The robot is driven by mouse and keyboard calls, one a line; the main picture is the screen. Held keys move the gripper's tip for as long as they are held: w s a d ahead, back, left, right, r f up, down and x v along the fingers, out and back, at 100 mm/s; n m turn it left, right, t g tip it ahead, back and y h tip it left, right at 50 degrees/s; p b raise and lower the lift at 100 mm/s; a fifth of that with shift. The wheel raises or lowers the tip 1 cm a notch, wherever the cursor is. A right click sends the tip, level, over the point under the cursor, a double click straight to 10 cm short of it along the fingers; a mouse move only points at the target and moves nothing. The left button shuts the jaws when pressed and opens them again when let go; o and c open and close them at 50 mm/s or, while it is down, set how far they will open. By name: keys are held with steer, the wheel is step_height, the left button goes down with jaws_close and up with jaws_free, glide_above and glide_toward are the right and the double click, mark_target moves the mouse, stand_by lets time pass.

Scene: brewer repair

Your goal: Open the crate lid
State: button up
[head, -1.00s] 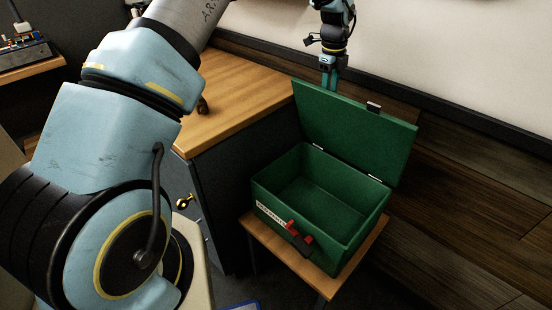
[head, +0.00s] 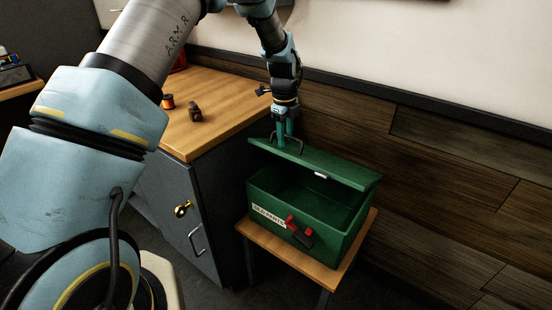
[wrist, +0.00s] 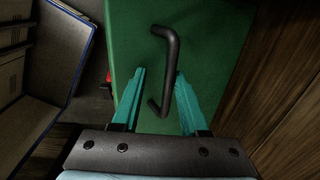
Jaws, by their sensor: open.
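The green crate (head: 335,239) stands on a small wooden stand, with a white label and a red-and-black catch (head: 300,231) on its front. Its green lid (head: 345,170) is partly open, tilted low over the box, and the dark inside shows beneath it. A black bar handle (wrist: 170,65) is on the lid's outer face. My gripper (head: 285,142) is at the lid's left part, by the handle. In the wrist view, my gripper's teal fingers (wrist: 158,85) are apart, one on each side of the handle. I cannot tell whether they touch it.
A wooden-topped grey cabinet (head: 205,95) stands left of the crate, with an orange spool (head: 168,101) and a small dark part (head: 195,112) on top. The wooden stand (head: 290,254) is barely wider than the crate. A wood-panelled wall (head: 440,180) is close behind.

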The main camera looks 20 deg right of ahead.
mark_target(279, 152)
steer(key=shift+s+a+f+b, duration=0.25)
steer(key=shift+a+f, duration=0.2)
steer(key=shift+f, duration=0.3)
steer(key=shift+s+a+f+b, duration=0.25)
steer(key=shift+a+f, duration=0.2)
steer(key=shift+f, duration=0.25)
steer(key=shift+s+a+f+b, duration=0.25)
steer(key=shift+a+f, duration=0.2)
steer(key=shift+f, duration=0.3)
steer(key=shift+c, duration=0.2)
